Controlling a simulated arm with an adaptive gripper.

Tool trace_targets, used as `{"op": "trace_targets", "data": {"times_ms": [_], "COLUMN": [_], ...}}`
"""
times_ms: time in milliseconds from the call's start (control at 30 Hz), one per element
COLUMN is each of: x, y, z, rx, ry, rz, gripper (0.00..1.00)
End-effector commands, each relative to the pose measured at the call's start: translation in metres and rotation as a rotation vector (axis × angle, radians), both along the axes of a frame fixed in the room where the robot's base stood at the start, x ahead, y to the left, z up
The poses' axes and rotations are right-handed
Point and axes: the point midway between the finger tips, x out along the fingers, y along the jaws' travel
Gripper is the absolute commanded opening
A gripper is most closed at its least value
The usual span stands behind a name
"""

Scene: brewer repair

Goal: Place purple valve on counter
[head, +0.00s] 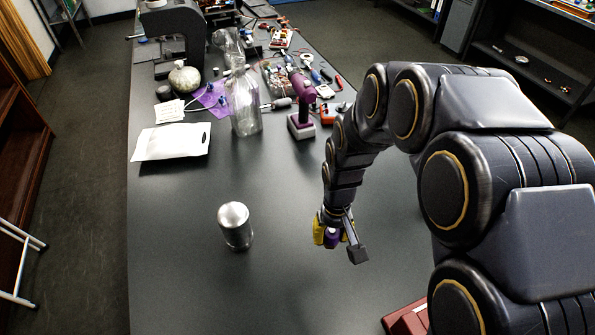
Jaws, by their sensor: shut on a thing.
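My gripper (332,238) hangs over the dark counter (290,300), right of the middle of the head view. It is shut on the purple valve (331,239), a small purple piece that shows between its yellow fingers. Most of the valve is hidden by the fingers. I cannot tell whether the valve touches the counter or is held just above it.
A silver cylinder (235,227) stands left of my gripper. Tools and parts crowd the far end. The near counter is mostly clear.

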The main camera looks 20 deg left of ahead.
Motion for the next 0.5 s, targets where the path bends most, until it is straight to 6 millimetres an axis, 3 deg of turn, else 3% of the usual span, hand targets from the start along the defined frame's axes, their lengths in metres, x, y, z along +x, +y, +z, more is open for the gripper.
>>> {"op": "trace_targets", "data": {"times_ms": [500], "x": [0.081], "y": [0.046], "z": [-0.05], "rx": [-0.002], "ry": [0.002], "rz": [0.0], "gripper": [0.0]}}
